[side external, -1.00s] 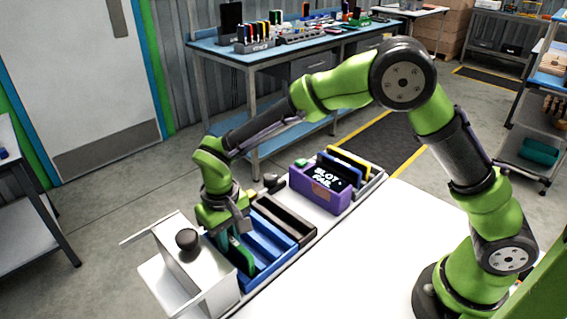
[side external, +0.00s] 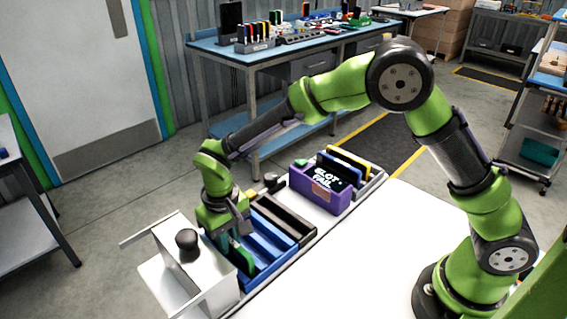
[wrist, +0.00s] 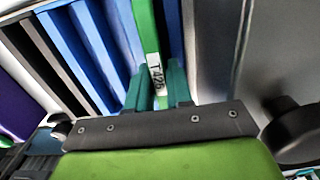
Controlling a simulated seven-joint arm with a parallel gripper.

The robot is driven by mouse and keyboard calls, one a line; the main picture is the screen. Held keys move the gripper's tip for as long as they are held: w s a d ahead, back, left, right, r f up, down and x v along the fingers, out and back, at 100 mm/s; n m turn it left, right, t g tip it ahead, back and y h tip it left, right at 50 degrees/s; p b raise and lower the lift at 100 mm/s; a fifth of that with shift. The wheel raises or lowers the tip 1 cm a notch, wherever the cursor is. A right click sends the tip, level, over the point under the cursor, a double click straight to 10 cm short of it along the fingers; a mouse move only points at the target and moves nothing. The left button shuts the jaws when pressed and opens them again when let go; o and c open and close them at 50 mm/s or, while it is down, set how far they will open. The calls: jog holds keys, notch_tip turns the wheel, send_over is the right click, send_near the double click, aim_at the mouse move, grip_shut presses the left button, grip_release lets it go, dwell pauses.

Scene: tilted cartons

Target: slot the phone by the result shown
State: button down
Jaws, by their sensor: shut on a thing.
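A thin green phone (wrist: 148,30) with a white label reading "T426" stands in a blue slotted carton (wrist: 62,33), seen in the wrist view. In the side view the green phone (side external: 243,259) is at the carton's left end, partly hidden by my gripper (side external: 229,243). The blue carton (side external: 268,240) has empty-looking slots to the right of it. My gripper (wrist: 161,88) is shut on the phone's upper end, one teal finger on each side.
A black carton (side external: 290,218) stands right of the blue one, then the purple box (side external: 318,199). Blue and yellow panels (side external: 350,155) stand behind it. A white metal fixture with a black knob (side external: 187,239) is close on the left. The white tabletop (side external: 370,250) at right is clear.

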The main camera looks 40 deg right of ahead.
jog(key=c, duration=0.9)
grip_release()
jog(key=shift+c, duration=0.2)
jog(key=shift+r, duration=0.1)
notch_tip(320, 180, up, 17)
notch_tip(320, 180, up, 7)
dwell(0.4)
